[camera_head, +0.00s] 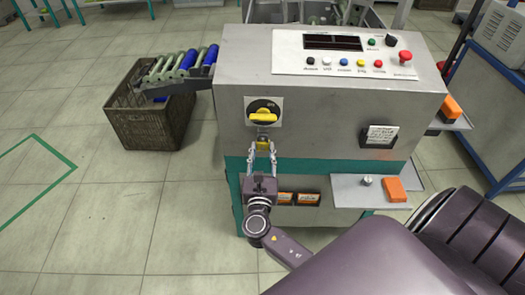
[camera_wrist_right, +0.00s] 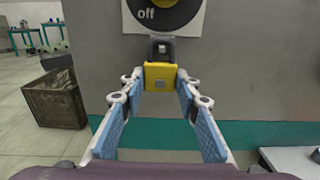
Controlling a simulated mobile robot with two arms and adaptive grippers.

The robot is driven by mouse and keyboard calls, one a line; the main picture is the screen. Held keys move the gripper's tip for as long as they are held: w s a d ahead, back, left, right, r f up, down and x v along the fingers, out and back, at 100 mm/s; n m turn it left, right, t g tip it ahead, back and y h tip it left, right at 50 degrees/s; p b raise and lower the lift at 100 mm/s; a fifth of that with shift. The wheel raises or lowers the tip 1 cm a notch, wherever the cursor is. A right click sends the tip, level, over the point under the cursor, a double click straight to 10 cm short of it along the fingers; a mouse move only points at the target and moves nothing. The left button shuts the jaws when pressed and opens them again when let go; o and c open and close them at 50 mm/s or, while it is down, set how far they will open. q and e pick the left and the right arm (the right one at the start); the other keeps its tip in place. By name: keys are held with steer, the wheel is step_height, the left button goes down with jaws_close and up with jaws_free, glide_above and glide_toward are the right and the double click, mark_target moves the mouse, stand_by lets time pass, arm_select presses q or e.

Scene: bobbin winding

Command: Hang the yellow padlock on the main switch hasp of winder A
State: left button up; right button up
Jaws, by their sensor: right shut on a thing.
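The yellow padlock (camera_head: 263,145) is between the fingertips of my right gripper (camera_head: 262,151), at the front of the grey winder (camera_head: 320,112). In the right wrist view the padlock (camera_wrist_right: 159,77) shows its yellow body upright between the blue-padded fingers. Just above it is a dark metal piece (camera_wrist_right: 161,48), below the switch disc marked "off" (camera_wrist_right: 162,12). I cannot tell whether the shackle passes through the hasp. In the head view the main switch (camera_head: 263,110) is a black disc with a yellow handle. My left gripper is not in view.
A shelf (camera_head: 350,190) with an orange box (camera_head: 395,190) juts out right of my gripper. A dark basket (camera_head: 150,122) with blue bobbins above it stands left of the machine. A red button (camera_head: 405,56) is on the top panel.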

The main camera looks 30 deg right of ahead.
steer(key=o, duration=1.4)
steer(key=shift+f, duration=0.15)
steer(key=shift+c, duration=0.2)
steer(key=v, duration=1.2)
steer(key=s+a+f+m+g+y, duration=0.1)
steer(key=s+f+m+g+y, duration=0.2)
steer(key=f, duration=0.8)
steer(key=s+f+m+g+y, duration=0.15)
steer(key=s+f, duration=0.25)
steer(key=f, duration=0.6)
steer(key=s+a+f+m+g+y, duration=0.1)
steer(key=s+f+m+g+y, duration=0.2)
steer(key=f, duration=0.8)
steer(key=s+f+m+g+y, duration=0.1)
steer(key=s+f+m+g, duration=0.1)
steer(key=s+f+m, duration=0.3)
steer(key=s+a+f+m+g+y, duration=0.1)
steer(key=s+f+m, duration=0.5)
steer(key=s, duration=0.6)
steer(key=s+f+m+g+y, duration=0.1)
steer(key=s+f+m+g, duration=0.2)
steer(key=s+f+m, duration=0.3)
steer(key=s+m, duration=0.1)
steer(key=s, duration=0.2)
steer(key=shift+s+a+m, duration=0.25)
steer(key=shift+m, duration=0.1)
